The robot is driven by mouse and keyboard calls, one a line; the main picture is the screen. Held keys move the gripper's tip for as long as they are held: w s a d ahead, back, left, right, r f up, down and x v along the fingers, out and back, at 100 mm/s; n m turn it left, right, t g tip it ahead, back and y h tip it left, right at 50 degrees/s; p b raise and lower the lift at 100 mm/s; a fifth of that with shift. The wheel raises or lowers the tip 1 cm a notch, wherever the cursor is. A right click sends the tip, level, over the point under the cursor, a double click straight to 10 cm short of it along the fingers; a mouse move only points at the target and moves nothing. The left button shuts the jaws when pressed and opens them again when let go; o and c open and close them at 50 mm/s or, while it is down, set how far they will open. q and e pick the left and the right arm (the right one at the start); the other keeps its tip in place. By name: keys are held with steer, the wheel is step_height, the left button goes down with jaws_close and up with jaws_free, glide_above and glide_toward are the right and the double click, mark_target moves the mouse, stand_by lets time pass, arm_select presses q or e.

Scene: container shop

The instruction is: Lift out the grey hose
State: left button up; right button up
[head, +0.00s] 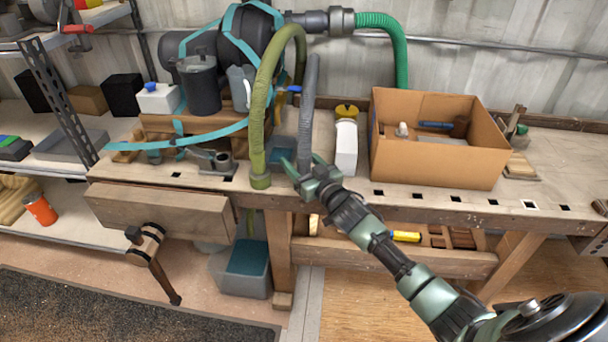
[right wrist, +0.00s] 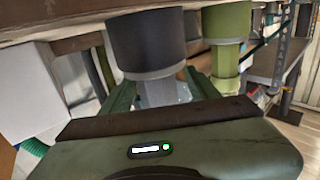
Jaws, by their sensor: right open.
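The grey hose (head: 309,105) stands nearly upright at the bench's front edge, beside an olive green hose (head: 267,95). My right gripper (head: 302,163) is open at the grey hose's lower end. In the right wrist view, the dark hose end (right wrist: 147,42) with a paler part below it shows between the open fingers (right wrist: 158,92). I cannot tell whether the fingers touch it. The olive hose (right wrist: 226,40) is just to the right there, outside the fingers. My left gripper is not in view.
A cardboard box (head: 437,160) with tools stands right of the hose, with a white bottle (head: 346,148) between. A dark tank (head: 250,45) with teal straps stands behind. A wooden vise (head: 160,210) juts out at the left. The floor in front is partly clear.

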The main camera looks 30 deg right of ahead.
steer(key=shift+w, duration=0.25)
jaws_close()
steer(key=shift+r, duration=0.2)
